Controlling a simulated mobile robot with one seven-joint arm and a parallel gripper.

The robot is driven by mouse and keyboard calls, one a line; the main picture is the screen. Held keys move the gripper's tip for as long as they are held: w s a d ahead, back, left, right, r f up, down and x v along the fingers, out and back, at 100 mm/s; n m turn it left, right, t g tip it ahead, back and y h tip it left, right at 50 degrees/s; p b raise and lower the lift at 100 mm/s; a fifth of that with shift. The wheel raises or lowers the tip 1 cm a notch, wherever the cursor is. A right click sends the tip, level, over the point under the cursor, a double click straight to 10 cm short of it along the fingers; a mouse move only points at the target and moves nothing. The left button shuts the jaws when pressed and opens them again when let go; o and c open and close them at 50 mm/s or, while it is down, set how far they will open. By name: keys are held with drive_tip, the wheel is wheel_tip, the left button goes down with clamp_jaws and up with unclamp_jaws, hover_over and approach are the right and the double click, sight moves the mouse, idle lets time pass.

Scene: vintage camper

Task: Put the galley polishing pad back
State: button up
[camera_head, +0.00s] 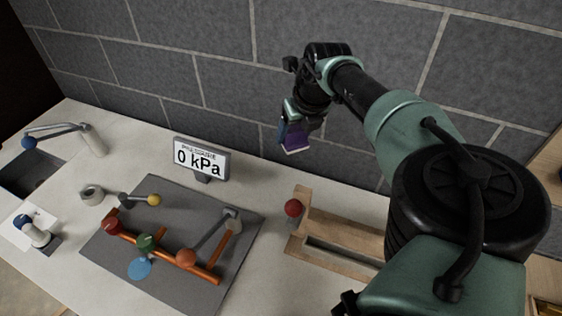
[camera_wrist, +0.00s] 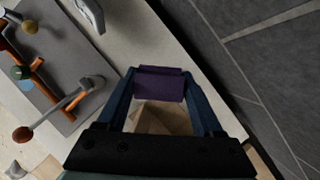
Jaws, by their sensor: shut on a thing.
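The polishing pad appears to be the purple block with a pale edge (camera_head: 297,142). My gripper (camera_head: 291,128) is shut on it and holds it in the air above the counter, in front of the grey block wall. In the wrist view the purple pad (camera_wrist: 160,84) spans the space between my two blue fingers. A wooden holder (camera_head: 345,262) with a long slot and a raised left end lies on the counter, below and right of the pad. Part of the wood (camera_wrist: 163,118) shows between my fingers in the wrist view. My arm hides the holder's right end.
A red ball (camera_head: 293,208) is at the holder's left end. A pressure sign (camera_head: 201,160) reading 0 kPa stands behind a grey mat (camera_head: 190,205) with orange pipes and coloured knobs. A tap (camera_head: 92,140) and sink are at far left. The wall (camera_head: 240,75) is close behind my gripper.

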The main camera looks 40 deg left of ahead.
drive_tip(key=f+b, duration=0.2)
drive_tip(key=f, duration=0.5)
drive_tip(key=f+b, duration=0.3)
drive_tip(key=f, duration=0.4)
drive_tip(key=a+f+b, duration=0.1)
drive_tip(key=f+b, duration=0.2)
drive_tip(key=f, duration=0.4)
drive_tip(key=shift+w+a, duration=0.1)
drive_tip(key=shift+w, duration=0.2)
drive_tip(key=shift+f, duration=0.1)
drive_tip(key=shift+f+b, duration=0.15)
drive_tip(key=shift+b, duration=0.2)
drive_tip(key=o, duration=1.3)
drive_tip(key=shift+r, duration=0.2)
